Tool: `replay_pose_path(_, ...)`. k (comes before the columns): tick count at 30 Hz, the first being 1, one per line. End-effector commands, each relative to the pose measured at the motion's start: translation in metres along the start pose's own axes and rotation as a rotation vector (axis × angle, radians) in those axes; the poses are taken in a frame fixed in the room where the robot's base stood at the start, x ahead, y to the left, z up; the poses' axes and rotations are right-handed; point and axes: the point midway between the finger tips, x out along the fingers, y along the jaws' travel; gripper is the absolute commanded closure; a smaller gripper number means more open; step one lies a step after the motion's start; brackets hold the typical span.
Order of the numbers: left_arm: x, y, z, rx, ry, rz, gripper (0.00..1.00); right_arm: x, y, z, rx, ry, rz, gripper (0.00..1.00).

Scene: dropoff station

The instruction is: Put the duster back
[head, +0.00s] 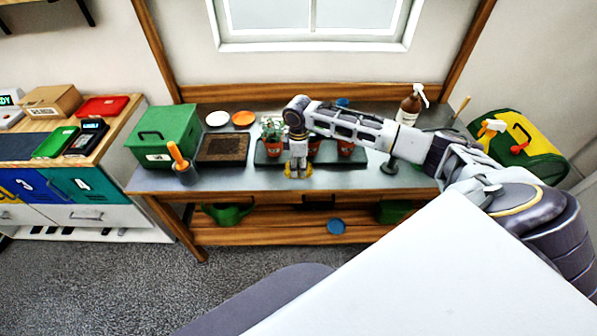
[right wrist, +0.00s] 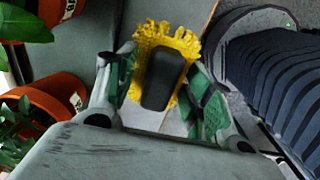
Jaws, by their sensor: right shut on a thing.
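The duster has a yellow fringe (right wrist: 182,42) and a dark grip (right wrist: 162,80). In the right wrist view it sits between the two fingers of my right gripper (right wrist: 160,105), which is shut on it. In the head view my right gripper (head: 298,168) points down over the workbench, near its front edge, and bits of the yellow duster (head: 289,171) show around the fingertips. I cannot tell whether the duster touches the bench top. My left gripper is not in view.
A green-yellow bin (head: 520,150) is at right. A watering can (head: 228,214) is below.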

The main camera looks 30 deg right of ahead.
Motion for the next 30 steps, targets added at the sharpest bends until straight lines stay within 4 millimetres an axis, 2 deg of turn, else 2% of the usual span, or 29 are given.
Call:
replay_pose_path(13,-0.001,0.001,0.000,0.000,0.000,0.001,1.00,0.006,0.000,0.000,0.001,0.000,0.000,0.71)
replay_pose_path(24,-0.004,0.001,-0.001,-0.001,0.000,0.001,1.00,0.038,0.000,0.000,0.001,0.000,0.000,0.71)
replay_pose_path(30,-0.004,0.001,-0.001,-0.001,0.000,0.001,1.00,0.042,0.000,0.000,0.001,0.000,0.001,0.71)
